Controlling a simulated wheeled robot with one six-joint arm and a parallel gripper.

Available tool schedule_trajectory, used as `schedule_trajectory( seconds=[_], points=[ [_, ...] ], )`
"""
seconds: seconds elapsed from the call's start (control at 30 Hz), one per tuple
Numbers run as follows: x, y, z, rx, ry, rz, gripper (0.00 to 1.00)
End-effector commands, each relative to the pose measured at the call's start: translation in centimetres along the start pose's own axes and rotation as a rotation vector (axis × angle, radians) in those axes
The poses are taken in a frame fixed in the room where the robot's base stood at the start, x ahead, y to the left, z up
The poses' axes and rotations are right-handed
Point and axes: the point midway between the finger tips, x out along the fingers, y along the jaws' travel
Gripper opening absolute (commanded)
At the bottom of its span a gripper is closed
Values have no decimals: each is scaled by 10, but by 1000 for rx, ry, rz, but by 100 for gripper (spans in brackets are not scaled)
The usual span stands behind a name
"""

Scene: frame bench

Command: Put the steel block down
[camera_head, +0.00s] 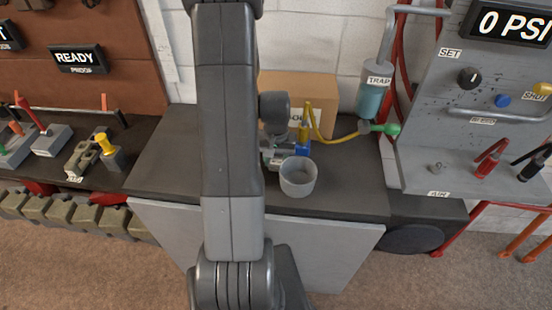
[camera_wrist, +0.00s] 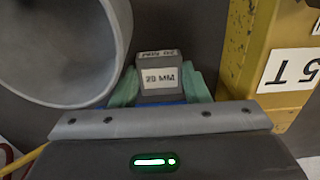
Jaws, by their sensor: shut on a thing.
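The steel block (camera_wrist: 159,75) is a small grey block with a white "20 MM" label, seen in the wrist view. My gripper (camera_wrist: 160,90) is shut on it, with a green pad on either side. A grey round cup (camera_wrist: 55,45) is close on the left of the block in that view. In the head view the cup (camera_head: 298,178) stands on the dark bench top (camera_head: 345,200), and my gripper (camera_head: 277,155) is just behind it, partly hidden by my arm. I cannot tell whether the block touches the surface below.
A yellow part marked "5T" (camera_wrist: 255,50) is close on the right in the wrist view. In the head view, a cardboard box (camera_head: 330,90) stands behind, with a yellow hose (camera_head: 340,137) beside it. A grey panel unit (camera_head: 425,120) is at right. The bench's front right is clear.

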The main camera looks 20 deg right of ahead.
Motion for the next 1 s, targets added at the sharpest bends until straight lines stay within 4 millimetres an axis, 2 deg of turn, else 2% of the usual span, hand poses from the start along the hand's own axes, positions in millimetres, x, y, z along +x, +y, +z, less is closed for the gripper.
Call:
schedule_trajectory(
  seconds=[0.27,0.3,0.33,0.77,1.0],
  points=[
    [4,0,0,0,1,0,8],
    [3,0,0,0,1,0,45],
    [2,0,0,0,0,0,51],
    [-4,0,-1,0,2,0,51],
    [-40,0,-2,0,7,-1,51]
  ],
)
